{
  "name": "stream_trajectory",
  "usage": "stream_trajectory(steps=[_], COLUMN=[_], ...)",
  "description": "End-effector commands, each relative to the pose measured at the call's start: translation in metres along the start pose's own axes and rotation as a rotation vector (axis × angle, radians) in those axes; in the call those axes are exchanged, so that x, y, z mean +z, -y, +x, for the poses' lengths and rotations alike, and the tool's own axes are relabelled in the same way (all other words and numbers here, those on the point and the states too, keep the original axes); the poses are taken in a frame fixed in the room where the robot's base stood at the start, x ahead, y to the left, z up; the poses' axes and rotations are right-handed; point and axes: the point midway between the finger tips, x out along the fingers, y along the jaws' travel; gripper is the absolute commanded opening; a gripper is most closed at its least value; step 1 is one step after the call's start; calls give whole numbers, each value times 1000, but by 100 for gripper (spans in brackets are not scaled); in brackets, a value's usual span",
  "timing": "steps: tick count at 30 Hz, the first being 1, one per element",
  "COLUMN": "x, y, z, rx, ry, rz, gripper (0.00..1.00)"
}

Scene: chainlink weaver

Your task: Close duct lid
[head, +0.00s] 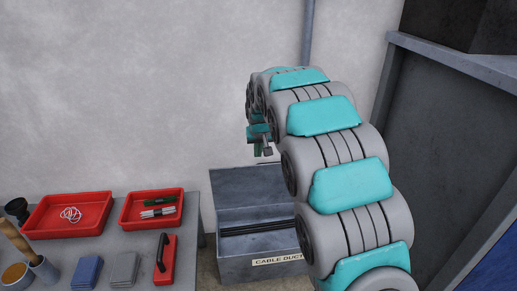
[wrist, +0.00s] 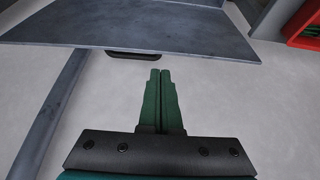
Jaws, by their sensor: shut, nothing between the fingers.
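The cable duct (head: 235,268) is a grey metal box on the floor with a "CABLE DUCT" label on its front. Its lid (head: 235,185) stands raised at the back, so the box is open and dark cables show inside. The lid also shows in the wrist view (wrist: 190,32), with a dark handle (wrist: 135,55) at its edge. My gripper (head: 263,152) is just above the lid's top edge in the head view. In the wrist view its green fingers (wrist: 160,72) are shut and empty, just beside the handle and apart from it. My arm hides the duct's right side.
A grey table (head: 105,248) stands left of the duct. It carries red trays (head: 70,216) and several tools. A pale wall (head: 150,90) with a vertical pipe (head: 307,35) is behind. A dark cabinet (head: 440,140) stands at the right.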

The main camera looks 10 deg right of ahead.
Motion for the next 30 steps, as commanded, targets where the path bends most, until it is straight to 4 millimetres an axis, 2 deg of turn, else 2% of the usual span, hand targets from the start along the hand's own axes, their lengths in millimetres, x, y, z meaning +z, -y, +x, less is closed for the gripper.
stream_trajectory(steps=[1,6,11,30], x=[2,2,1,0], y=[0,0,0,0], z=[12,41,59,63], rx=[0,0,0,0], ry=[6,5,3,-37], rz=[0,0,0,-1], gripper=[0,0,0,0])
